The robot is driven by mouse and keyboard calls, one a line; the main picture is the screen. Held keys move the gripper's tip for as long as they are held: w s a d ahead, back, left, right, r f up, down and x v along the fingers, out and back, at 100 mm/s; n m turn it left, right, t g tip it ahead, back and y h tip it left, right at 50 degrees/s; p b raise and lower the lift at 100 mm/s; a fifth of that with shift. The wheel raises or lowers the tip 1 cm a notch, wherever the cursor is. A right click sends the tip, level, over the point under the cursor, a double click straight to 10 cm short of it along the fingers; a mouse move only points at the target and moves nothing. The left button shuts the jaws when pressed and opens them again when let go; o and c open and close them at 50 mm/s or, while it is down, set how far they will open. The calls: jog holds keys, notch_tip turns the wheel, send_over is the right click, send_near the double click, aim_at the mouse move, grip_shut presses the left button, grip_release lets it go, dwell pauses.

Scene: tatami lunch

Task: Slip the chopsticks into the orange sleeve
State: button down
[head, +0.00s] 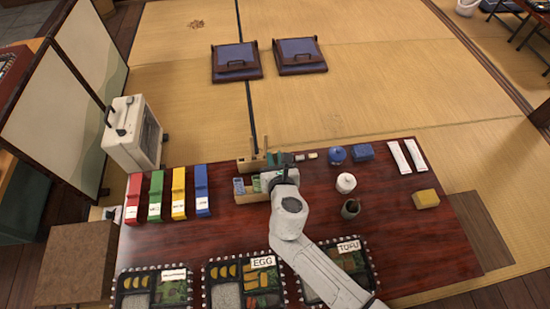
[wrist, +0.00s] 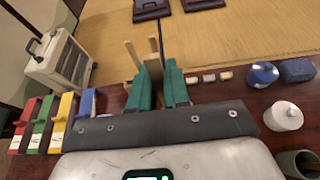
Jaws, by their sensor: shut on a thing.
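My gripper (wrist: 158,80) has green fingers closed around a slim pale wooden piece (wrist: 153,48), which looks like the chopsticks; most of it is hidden. In the head view my gripper (head: 283,160) is over the far middle of the table, beside a pale wooden stand (head: 246,164). The stand's relation to the held piece is unclear. The yellow-orange sleeve (head: 178,196) lies at the left of the table, between a green one (head: 155,197) and a blue one (head: 202,191). It also shows at the left of the wrist view (wrist: 64,110), apart from the gripper.
A red sleeve (head: 133,201) lies at the left end of the row. Three food trays, one labelled EGG (head: 262,262), line the near edge. A white jar (head: 346,183), dark cup (head: 350,209), blue pot (head: 337,155) and yellow block (head: 426,199) stand right. The right front is clear.

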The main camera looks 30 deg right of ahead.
dwell(0.3)
jog(key=c, duration=0.5)
grip_release()
jog(key=shift+c, duration=0.2)
dwell(0.3)
jog(key=p+v, duration=0.2)
jog(key=v, duration=0.8)
jog(key=shift+s+p, duration=0.35)
jog(key=shift+r, duration=0.15)
